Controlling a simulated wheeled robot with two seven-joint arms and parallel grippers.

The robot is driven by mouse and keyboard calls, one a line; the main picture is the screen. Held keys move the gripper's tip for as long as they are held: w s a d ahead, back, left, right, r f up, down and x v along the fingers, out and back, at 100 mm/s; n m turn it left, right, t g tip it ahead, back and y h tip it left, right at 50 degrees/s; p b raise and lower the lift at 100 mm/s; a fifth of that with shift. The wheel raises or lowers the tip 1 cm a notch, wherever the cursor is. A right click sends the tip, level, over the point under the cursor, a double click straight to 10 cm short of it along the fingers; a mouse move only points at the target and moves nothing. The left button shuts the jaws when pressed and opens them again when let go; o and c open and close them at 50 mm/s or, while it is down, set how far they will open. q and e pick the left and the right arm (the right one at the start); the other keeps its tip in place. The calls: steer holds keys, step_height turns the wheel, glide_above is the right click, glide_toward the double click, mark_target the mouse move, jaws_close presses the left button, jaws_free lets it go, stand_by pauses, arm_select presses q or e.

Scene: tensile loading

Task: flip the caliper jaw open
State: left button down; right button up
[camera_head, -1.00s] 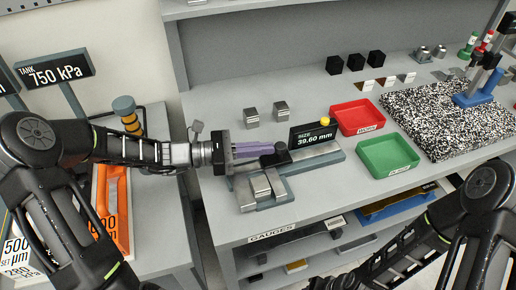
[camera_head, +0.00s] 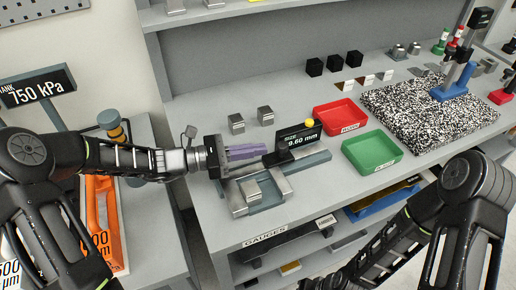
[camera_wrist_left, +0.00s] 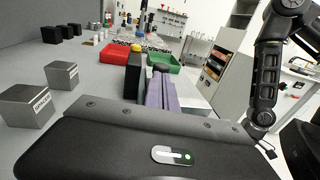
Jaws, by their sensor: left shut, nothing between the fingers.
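The caliper (camera_head: 312,160) lies on the bench as a grey-blue base with steel bars and a black display. The display (camera_head: 299,137) reads 9.60 mm, with its left edge partly covered. A yellow knob (camera_head: 309,123) sits on top. My left gripper (camera_head: 262,151) has its purple fingers shut and empty, over the caliper's left part, with the tips close to a dark block left of the display. In the left wrist view the purple fingers (camera_wrist_left: 160,92) lie beside a black block (camera_wrist_left: 134,75). Whether they touch the caliper cannot be told. My right gripper is out of view.
Two steel blocks (camera_head: 236,124) stand behind the caliper. A red tray (camera_head: 340,118) and a green tray (camera_head: 371,152) are to its right. A speckled plate (camera_head: 420,110) with a blue-based stand lies beyond. A shelf front labelled GAUGES (camera_head: 265,240) is below.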

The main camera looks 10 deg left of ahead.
arm_select(q)
steer(key=v, duration=0.2)
steer(key=shift+s+a+f+b, duration=0.1)
steer(key=shift+a+f+b, duration=0.05)
steer(key=shift+a+b, duration=0.2)
steer(key=b+v, duration=0.1)
steer(key=v, duration=0.6)
steer(key=shift+s+a, duration=0.2)
steer(key=shift+a, duration=0.15)
steer(key=shift+s+a, duration=0.15)
steer(key=shift+a, duration=0.2)
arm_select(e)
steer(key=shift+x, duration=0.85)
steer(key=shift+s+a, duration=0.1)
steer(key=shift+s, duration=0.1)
